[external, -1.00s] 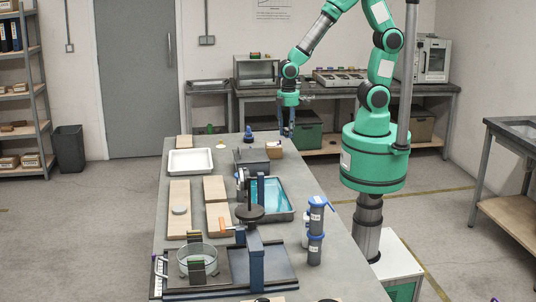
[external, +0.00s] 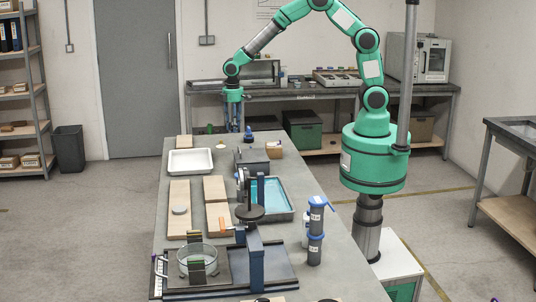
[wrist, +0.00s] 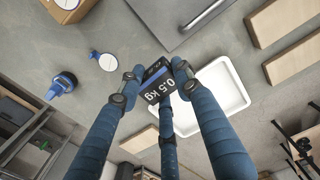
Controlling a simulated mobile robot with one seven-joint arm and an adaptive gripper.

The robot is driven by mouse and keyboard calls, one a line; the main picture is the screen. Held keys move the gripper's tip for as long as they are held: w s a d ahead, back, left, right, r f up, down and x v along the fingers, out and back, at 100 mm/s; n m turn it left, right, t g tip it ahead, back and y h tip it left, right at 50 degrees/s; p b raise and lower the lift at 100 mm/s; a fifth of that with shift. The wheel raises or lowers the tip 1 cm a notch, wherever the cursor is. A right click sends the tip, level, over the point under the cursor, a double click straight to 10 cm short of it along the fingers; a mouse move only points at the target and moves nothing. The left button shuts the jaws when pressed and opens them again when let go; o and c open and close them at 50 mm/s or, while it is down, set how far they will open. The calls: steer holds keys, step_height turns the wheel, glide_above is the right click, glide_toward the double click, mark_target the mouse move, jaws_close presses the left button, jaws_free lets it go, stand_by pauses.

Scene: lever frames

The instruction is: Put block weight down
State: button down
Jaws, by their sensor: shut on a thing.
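In the external view my gripper (external: 235,130) points down above the far end of the grey table (external: 160,230), behind and right of the white tray (external: 190,170). The weight is too small to make out there. In the wrist view the tray (wrist: 238,98) lies below and right of the weight. I cannot tell the weight's height above the table.
A blue-topped item (external: 248,135) stands near my gripper, with a grey box (external: 251,160) and a cardboard box (external: 274,153) to the right. Wooden boards (external: 179,222) lie nearer the camera. The wrist view shows bare tabletop (wrist: 115,30) between these items.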

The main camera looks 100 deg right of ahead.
steer(key=w+d+f, duration=0.2)
steer(key=w+d, duration=0.3)
steer(key=d, duration=0.1)
glide_above(223, 159)
step_height(223, 159, down, 4)
steer(key=shift+s+d+f+m, duration=0.1)
steer(key=shift+f+m, duration=0.15)
steer(key=shift+m, duration=0.05)
steer(key=shift+f, duration=3.1)
steer(key=shift+f, duration=0.1)
steer(key=shift+f+b, duration=0.35)
steer(key=shift+f, duration=1.4)
steer(key=shift+f, duration=0.15)
